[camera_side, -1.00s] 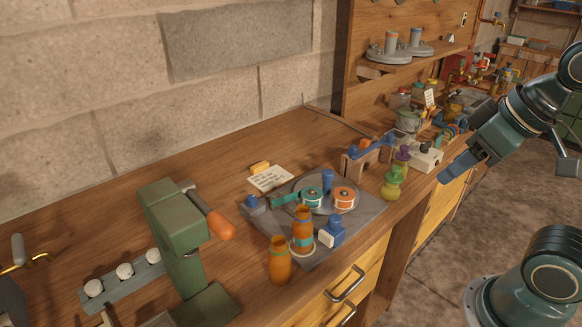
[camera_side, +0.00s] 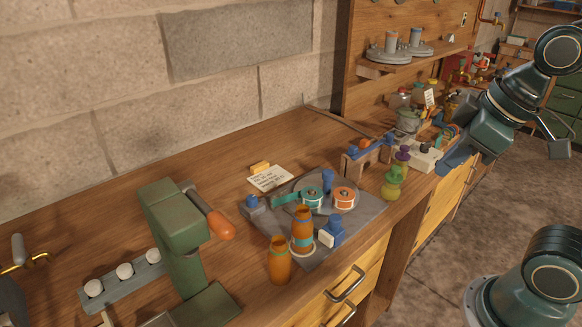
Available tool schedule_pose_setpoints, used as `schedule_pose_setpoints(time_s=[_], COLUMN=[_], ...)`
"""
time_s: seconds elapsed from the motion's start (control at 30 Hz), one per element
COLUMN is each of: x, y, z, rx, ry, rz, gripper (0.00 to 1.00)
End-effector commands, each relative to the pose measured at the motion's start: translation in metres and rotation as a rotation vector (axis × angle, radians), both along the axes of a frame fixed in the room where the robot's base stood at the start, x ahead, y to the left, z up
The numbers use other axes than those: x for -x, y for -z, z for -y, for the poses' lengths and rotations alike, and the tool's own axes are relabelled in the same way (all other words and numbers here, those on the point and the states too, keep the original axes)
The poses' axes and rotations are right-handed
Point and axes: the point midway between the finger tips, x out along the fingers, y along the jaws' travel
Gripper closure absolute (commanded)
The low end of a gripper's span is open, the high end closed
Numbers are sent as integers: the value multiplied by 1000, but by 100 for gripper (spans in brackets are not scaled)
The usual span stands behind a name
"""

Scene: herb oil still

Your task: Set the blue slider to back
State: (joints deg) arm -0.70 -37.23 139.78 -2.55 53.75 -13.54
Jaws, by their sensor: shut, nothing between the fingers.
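A brown stand (camera_side: 367,160) with blue parts (camera_side: 366,148) on its top stands near the middle right of the bench. A small white box (camera_side: 425,157) with a dark knob on top sits to its right. I cannot tell for sure which blue part is the slider, or its setting. My gripper (camera_side: 443,168) is shut and empty. It points down and left, just right of the white box in the picture, at the front edge of the bench. Whether it touches the box is not clear.
Green and purple bottles (camera_side: 393,181) stand left of the gripper. A green press (camera_side: 175,225) with an orange handle stands at left. Jars and a pot crowd the bench behind the white box. The back-left bench is mostly clear.

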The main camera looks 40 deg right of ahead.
Motion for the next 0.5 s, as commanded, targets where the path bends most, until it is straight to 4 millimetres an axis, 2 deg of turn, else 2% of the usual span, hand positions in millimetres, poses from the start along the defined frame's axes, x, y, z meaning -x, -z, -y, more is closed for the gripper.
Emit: schedule_pose_setpoints(time_s=[0.5], x=[-37], y=[3], z=[-24], rx=[160], ry=[-668], rz=[-150], gripper=[100])
